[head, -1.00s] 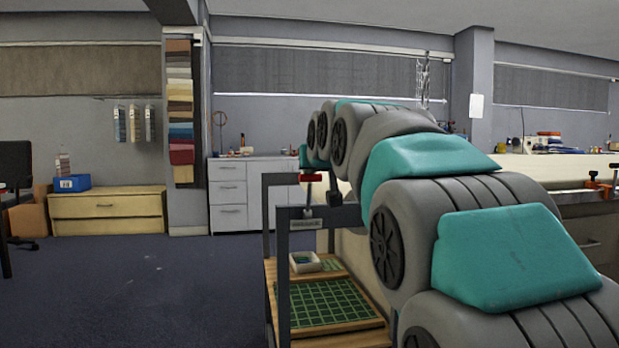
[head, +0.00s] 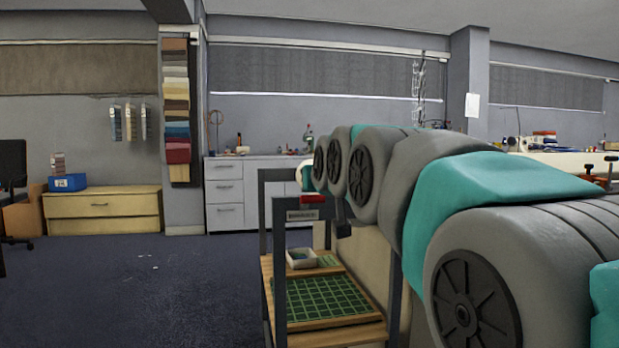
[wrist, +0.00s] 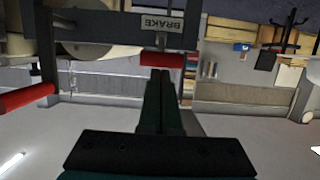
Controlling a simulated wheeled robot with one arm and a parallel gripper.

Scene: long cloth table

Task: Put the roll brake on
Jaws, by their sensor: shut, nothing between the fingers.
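The roll brake is a lever with a red handle (head: 313,198) on a dark metal frame, just above a small label plate (head: 302,215). The wrist view is upside down; there the red handle (wrist: 161,59) lies beside the plate reading BRAKE (wrist: 162,24). My gripper (wrist: 160,75) is shut and empty, with its fingertips at the upper side of the red handle. They look to touch it, but the exact contact is hard to tell. In the head view my gripper is mostly hidden behind my grey and teal arm.
Another red bar (wrist: 25,98) shows in the wrist view. White drawers (head: 225,195) stand behind; the floor at left is open.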

